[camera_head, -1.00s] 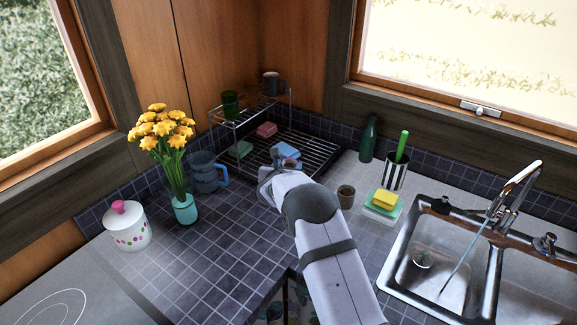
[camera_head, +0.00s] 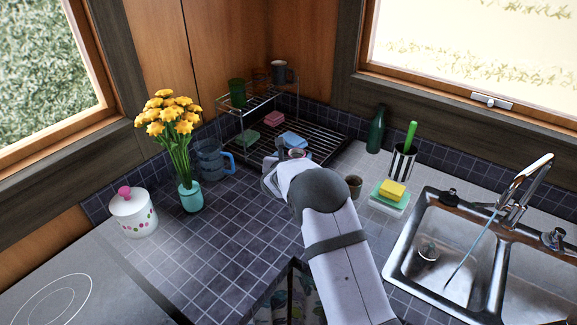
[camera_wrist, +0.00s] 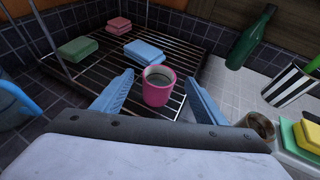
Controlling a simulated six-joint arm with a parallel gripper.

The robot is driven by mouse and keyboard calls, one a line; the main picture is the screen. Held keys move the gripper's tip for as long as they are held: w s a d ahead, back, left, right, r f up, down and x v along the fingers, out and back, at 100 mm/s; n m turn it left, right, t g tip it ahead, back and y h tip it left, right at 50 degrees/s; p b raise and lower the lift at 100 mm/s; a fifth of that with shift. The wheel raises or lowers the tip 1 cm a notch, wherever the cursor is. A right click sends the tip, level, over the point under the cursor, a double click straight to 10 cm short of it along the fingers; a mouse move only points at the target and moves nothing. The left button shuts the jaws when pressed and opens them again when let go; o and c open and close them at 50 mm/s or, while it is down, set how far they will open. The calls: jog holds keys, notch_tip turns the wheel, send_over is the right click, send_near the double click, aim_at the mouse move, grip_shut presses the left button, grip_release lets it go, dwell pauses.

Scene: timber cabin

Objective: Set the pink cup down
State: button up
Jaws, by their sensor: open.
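The pink cup (camera_wrist: 158,86) stands upright on the front edge of the black wire dish rack (camera_wrist: 100,92), with something dark inside it. My gripper (camera_wrist: 158,76) is open, with one blue-grey finger on each side of the cup. A gap shows on both sides, wider on the left. In the head view my gripper (camera_head: 278,164) is at the rack's front edge, and my arm hides most of the cup (camera_head: 297,153).
Green, pink and blue sponges lie on the rack behind the cup. A green bottle (camera_head: 376,130) and striped holder (camera_head: 401,162) stand further right.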

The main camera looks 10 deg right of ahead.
jog(key=b+v, duration=0.3)
jog(key=v, duration=0.6)
jog(key=shift+s+a, duration=0.15)
jog(key=shift+s, duration=0.2)
jog(key=shift+r, duration=0.15)
jog(key=s+d+f+m+g, duration=0.2)
jog(key=s+d+m+g, duration=0.1)
jog(key=s+m, duration=0.2)
jog(key=s+d+f+m+g, duration=0.2)
jog(key=s+d+m, duration=0.2)
jog(key=s, duration=0.5)
jog(key=s+d+f+m+g+h, duration=0.1)
jog(key=s+d+f+m+g, duration=0.1)
jog(key=s+m, duration=0.6)
jog(key=shift+d+g, duration=0.8)
jog(key=shift+d, duration=0.05)
jog(key=s+a+f+m+g+y, duration=0.2)
jog(key=s+a+m+y, duration=0.1)
jog(key=s+m, duration=0.4)
jog(key=s+a+f+m+g+y, duration=0.2)
jog(key=s+a+m, duration=0.3)
jog(key=s, duration=0.6)
jog(key=m+y, duration=0.1)
jog(key=m, duration=0.1)
jog(key=shift+s+a+m, duration=0.15)
jog(key=shift+s+m, duration=0.15)
